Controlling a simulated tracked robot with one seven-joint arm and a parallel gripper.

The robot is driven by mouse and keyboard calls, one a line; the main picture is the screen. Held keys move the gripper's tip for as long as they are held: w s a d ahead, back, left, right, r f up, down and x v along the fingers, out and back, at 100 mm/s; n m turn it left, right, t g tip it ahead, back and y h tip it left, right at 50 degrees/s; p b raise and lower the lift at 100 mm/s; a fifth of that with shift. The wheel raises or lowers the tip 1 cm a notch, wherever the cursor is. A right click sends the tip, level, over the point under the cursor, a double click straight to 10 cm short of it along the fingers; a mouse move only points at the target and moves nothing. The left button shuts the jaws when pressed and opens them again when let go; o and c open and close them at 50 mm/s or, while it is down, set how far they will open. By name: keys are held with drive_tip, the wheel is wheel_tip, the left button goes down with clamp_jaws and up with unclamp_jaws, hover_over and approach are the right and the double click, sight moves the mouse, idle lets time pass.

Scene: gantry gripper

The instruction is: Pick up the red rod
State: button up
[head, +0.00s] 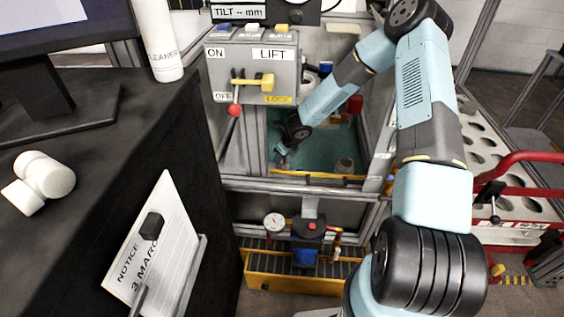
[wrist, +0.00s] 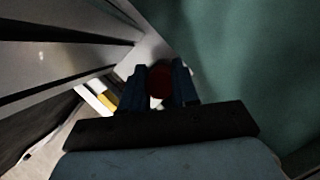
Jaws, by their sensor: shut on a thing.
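My gripper (wrist: 160,85) shows in the wrist view with its two dark blue fingers on either side of a dark red round shape, the red rod (wrist: 160,80). The fingers are shut on it. I see the rod end-on, so its length is hidden. In the head view my arm reaches into a framed bay, and my gripper (head: 281,158) is small and low at the bay's left side, over a green floor. The rod cannot be made out there.
A grey control box (head: 254,68) with a red-balled lever (head: 233,110) stands left of my arm. A yellow-edged sill (head: 320,176) bounds the bay's front. Metal frame bars (wrist: 60,55) lie close left of the gripper.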

drive_tip(key=shift+c, duration=1.4)
drive_tip(key=shift+r, duration=0.75)
drive_tip(key=s+r, duration=0.1)
drive_tip(key=r, duration=0.1)
drive_tip(key=s+d+r, duration=0.1)
drive_tip(key=s+r, duration=0.1)
drive_tip(key=r, duration=0.1)
drive_tip(key=s+d+r, duration=0.1)
drive_tip(key=r, duration=0.1)
drive_tip(key=shift+s+r, duration=0.15)
drive_tip(key=shift+s, duration=0.05)
drive_tip(key=s+d+r, duration=0.3)
drive_tip(key=s+r, duration=0.1)
drive_tip(key=s, duration=0.4)
drive_tip(key=shift+s+d, duration=0.3)
drive_tip(key=shift+s, duration=0.05)
